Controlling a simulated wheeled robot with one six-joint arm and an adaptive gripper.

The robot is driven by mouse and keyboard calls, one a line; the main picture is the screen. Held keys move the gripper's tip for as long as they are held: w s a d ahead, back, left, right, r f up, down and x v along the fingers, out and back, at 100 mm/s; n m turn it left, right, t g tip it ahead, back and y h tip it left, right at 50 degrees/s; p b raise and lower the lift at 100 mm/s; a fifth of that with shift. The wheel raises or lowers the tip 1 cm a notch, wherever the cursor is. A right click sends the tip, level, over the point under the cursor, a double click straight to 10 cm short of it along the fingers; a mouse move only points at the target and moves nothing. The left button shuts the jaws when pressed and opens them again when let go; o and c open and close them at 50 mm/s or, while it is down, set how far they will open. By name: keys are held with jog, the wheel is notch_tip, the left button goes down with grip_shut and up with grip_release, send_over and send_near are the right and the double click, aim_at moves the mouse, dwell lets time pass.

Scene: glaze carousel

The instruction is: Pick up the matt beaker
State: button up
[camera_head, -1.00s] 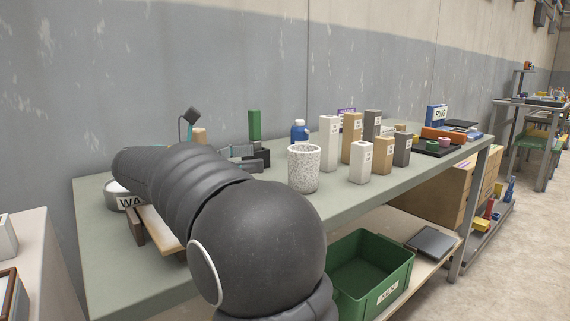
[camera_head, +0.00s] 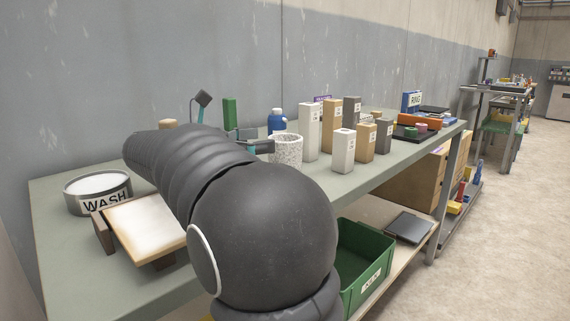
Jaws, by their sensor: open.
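A white, dark-speckled beaker (camera_head: 287,151) stands upright on the grey-green table, just right of my arm. It is the only beaker I can make out, and I cannot tell from here whether its surface is matt. My gripper (camera_head: 262,146) shows only in part beyond my dark arm, with grey and teal parts at the left side of the beaker. It is open. Its fingertip overlaps the beaker's left edge in the picture; I cannot tell whether they touch. Much of the gripper is hidden behind my arm.
Several labelled white, tan and grey blocks (camera_head: 310,130) stand close right of the beaker. A blue bottle (camera_head: 276,122) and a green block (camera_head: 230,113) are behind. A WASH bowl (camera_head: 98,190) and a pale board (camera_head: 146,228) are at left. A green crate (camera_head: 364,262) sits below.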

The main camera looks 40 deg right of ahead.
aim_at(285, 137)
jog(key=x, duration=0.4)
jog(key=shift+s+f+b, duration=0.1)
jog(key=shift+s+b, duration=0.2)
jog(key=shift+s, duration=0.15)
jog(key=shift+s+d, duration=0.15)
jog(key=shift+d, duration=0.35)
jog(key=c, duration=1.9)
